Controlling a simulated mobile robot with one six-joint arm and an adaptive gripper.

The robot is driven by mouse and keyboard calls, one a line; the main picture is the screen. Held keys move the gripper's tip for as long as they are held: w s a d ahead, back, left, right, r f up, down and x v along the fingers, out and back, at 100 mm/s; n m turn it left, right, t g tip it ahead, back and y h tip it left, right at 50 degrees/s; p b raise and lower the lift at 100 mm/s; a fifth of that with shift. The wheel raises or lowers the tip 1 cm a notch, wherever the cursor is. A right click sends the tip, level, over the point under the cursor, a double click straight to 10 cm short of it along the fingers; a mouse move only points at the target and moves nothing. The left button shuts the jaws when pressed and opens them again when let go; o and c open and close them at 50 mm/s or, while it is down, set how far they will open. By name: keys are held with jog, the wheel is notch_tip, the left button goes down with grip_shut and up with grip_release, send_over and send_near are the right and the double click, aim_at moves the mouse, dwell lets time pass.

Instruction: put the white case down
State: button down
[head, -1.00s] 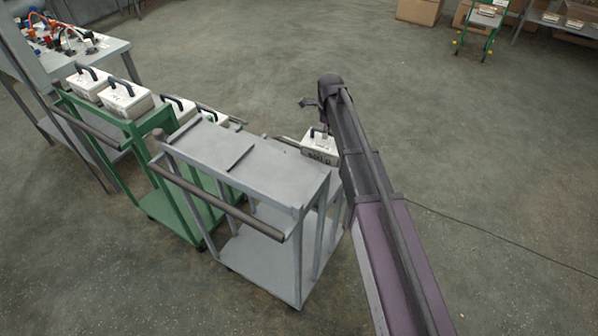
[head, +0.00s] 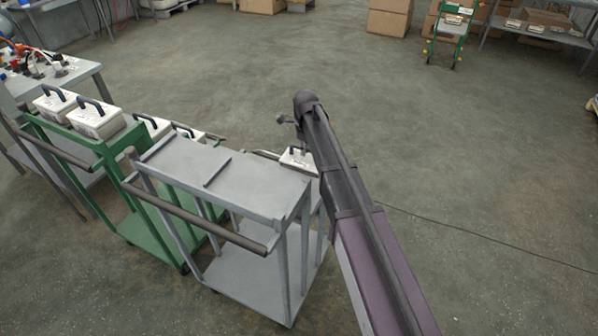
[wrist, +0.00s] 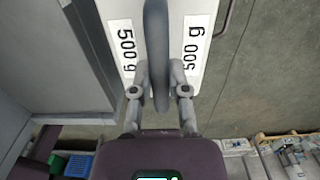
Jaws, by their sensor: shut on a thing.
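A white case (wrist: 177,45) with "500 g" labels and a dark arched handle (wrist: 157,50) fills the upper middle of the wrist view. My gripper (wrist: 159,97) is shut on the handle, one finger on each side. In the head view a white case (head: 298,158) shows just beyond the far right end of the grey cart (head: 235,180), beside my arm. The cart and arm hide part of it. My fingers are hidden there, and I cannot tell what the case's underside touches.
A green cart (head: 66,135) with several white cases stands left of the grey cart. The grey cart's top is bare. A workbench (head: 75,75) is at the far left. Open floor (head: 460,150) lies to the right, with a thin cable across it. Boxes (head: 388,22) stand far back.

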aim_at(305, 158)
jog(key=shift+f+b, duration=2.25)
jog(key=shift+f, duration=0.35)
jog(key=shift+f+b, duration=1.9)
jog(key=shift+f, duration=0.15)
jog(key=c, duration=0.6)
grip_release()
jog(key=shift+c, duration=0.2)
jog(key=shift+r, duration=0.25)
notch_tip(305, 158, up, 12)
jog(key=p, duration=1.2)
